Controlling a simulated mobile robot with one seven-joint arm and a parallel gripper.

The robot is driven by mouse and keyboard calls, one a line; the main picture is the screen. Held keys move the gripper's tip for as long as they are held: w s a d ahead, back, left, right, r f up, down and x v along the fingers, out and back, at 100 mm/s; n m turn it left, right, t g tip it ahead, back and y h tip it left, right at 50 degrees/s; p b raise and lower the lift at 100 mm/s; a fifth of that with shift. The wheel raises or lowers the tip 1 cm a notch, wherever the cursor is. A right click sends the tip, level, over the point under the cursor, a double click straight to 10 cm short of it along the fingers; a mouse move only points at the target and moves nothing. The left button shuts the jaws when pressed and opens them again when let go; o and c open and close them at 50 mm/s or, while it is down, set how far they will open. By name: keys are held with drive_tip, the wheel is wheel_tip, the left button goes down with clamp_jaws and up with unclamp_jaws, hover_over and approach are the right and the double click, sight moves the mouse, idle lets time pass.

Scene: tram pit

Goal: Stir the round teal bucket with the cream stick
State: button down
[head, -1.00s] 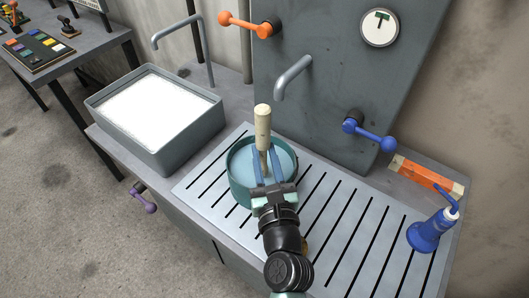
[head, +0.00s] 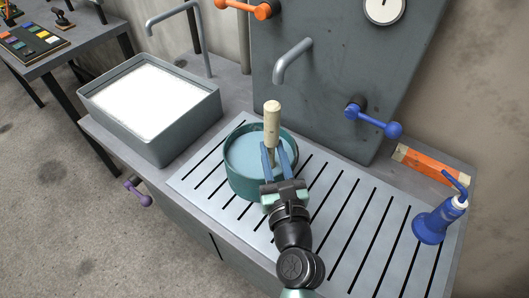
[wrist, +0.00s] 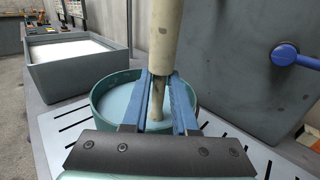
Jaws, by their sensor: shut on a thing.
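The round teal bucket (head: 233,180) stands on the slotted drain board and holds pale blue liquid. It also shows in the wrist view (wrist: 103,104). The cream stick (head: 272,120) is upright, with a thick handle on top and a thinner shaft below. In the wrist view the cream stick (wrist: 164,35) runs down between my fingers and its lower end is in the liquid. My gripper (head: 275,155) is shut on the stick's shaft with its blue fingers, above the bucket's right part. In the wrist view my gripper (wrist: 160,100) reaches over the near rim.
A grey basin (head: 160,135) with white contents stands left of the bucket. A grey spout (head: 291,62) juts out behind the stick. A blue lever (head: 374,121) and an orange lever (head: 248,8) are on the back panel. A blue bottle (head: 432,224) stands right; the drain board (head: 345,215) between is clear.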

drive_tip(key=shift+d, duration=0.55)
drive_tip(key=shift+a+r, duration=0.1)
drive_tip(key=a+p, duration=0.3)
drive_tip(key=a, duration=0.3)
drive_tip(key=shift+d, duration=0.15)
